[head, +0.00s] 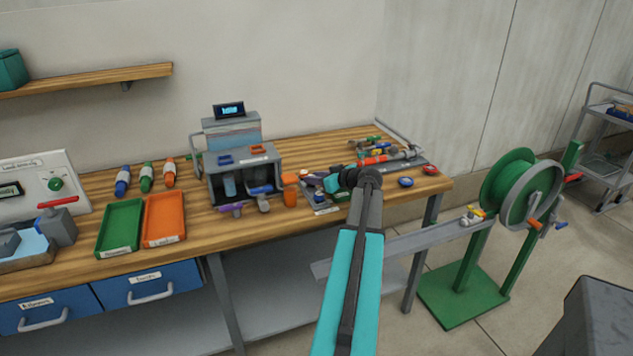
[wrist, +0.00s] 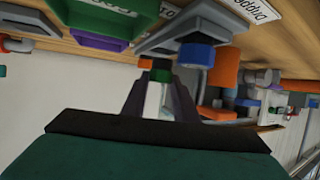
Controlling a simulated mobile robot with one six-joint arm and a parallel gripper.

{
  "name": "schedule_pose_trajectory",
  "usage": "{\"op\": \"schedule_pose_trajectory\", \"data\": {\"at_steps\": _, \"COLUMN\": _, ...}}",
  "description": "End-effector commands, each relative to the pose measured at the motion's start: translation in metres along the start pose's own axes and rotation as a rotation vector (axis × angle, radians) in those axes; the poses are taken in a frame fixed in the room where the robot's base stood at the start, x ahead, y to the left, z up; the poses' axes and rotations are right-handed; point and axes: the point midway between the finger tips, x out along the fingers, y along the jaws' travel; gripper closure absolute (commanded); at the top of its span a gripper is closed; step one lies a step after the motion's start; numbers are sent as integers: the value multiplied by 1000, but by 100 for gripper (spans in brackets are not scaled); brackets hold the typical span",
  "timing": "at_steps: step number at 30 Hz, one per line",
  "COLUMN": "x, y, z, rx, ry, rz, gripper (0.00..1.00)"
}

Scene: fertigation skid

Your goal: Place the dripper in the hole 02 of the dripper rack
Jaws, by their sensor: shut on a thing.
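In the wrist view my gripper (wrist: 160,98) is shut on a small piece with a pale body and a green collar, which I take to be the dripper (wrist: 160,75). It is seen between the two dark fingers. In the head view my gripper (head: 312,177) is over the right half of the bench, and the held piece is too small to make out. A label beginning "Dripper" (wrist: 250,10) shows beside a grey part with a blue round piece (wrist: 196,54). I cannot make out the rack's holes or hole 02.
A grey machine (head: 243,172) stands left of my gripper, with an orange block (head: 290,190) between them. Green (head: 119,226) and orange (head: 164,218) trays lie further left. Pipe fittings (head: 385,158) crowd the back right. A green hose reel (head: 512,190) stands right of the bench.

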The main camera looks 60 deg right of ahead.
Motion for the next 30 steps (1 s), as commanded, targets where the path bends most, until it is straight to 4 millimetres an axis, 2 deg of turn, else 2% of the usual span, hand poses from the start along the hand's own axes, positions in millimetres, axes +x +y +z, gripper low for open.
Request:
{"op": "schedule_pose_trajectory", "data": {"at_steps": 8, "x": 7, "y": 0, "z": 18, "rx": 1, "ry": -1, "rz": 0, "gripper": 94}}
{"op": "schedule_pose_trajectory", "data": {"at_steps": 23, "x": 8, "y": 0, "z": 22, "rx": 0, "ry": -1, "rz": 1, "gripper": 94}}
{"op": "schedule_pose_trajectory", "data": {"at_steps": 24, "x": 8, "y": 0, "z": 21, "rx": 0, "ry": -1, "rz": 1, "gripper": 70}}
{"op": "schedule_pose_trajectory", "data": {"at_steps": 27, "x": 8, "y": 0, "z": 21, "rx": 0, "ry": -1, "rz": 1, "gripper": 55}}
{"op": "schedule_pose_trajectory", "data": {"at_steps": 30, "x": 8, "y": 0, "z": 21, "rx": 0, "ry": -1, "rz": 1, "gripper": 55}}
